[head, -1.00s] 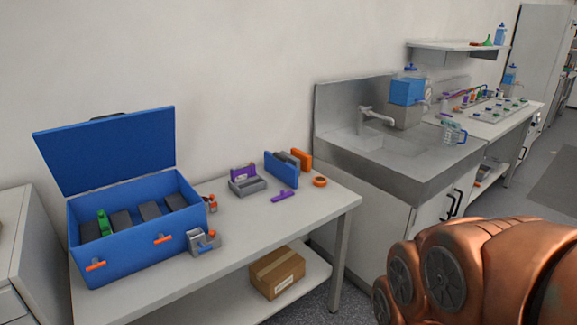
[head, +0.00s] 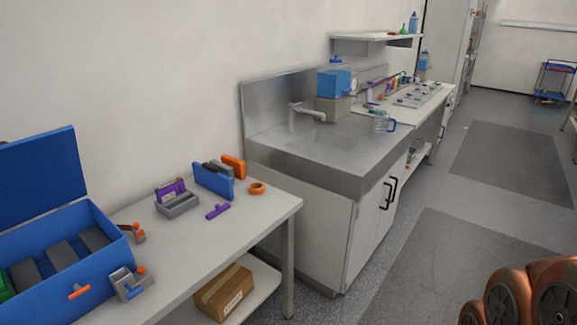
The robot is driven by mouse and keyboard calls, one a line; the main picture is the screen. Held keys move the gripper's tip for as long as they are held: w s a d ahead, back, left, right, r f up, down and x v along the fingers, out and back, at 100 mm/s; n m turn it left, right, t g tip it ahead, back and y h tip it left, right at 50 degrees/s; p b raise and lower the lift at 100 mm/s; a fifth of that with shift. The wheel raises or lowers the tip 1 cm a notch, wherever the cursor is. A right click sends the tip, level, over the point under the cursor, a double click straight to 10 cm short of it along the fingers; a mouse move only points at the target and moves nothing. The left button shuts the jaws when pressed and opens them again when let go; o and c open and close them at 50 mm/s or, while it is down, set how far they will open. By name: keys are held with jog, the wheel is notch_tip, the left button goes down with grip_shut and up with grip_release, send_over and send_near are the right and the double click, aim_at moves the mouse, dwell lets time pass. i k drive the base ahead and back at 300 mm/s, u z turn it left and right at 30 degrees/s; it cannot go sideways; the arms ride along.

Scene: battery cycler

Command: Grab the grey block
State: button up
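A grey block (head: 216,169) stands upright on the white table, between a blue slab (head: 212,184) and an orange slab (head: 234,166). The blue slab partly hides it. Several dark grey blocks (head: 61,255) also sit inside the open blue case (head: 100,272) at the left. I cannot tell which of these is the named grey block. My copper arm shows at the bottom right, well apart from the table. My gripper is not in view.
The table (head: 232,232) also holds a grey tray with a purple piece (head: 176,203), a purple T-shaped piece (head: 217,211), an orange ring (head: 257,188) and a clamp-like device (head: 128,283). A cardboard box (head: 223,292) lies below. A sink unit (head: 310,207) stands right; floor beyond is open.

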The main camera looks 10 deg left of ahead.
aim_at(227, 171)
jog(key=z, duration=0.3)
jog(key=i, duration=1.55)
jog(key=u, duration=3)
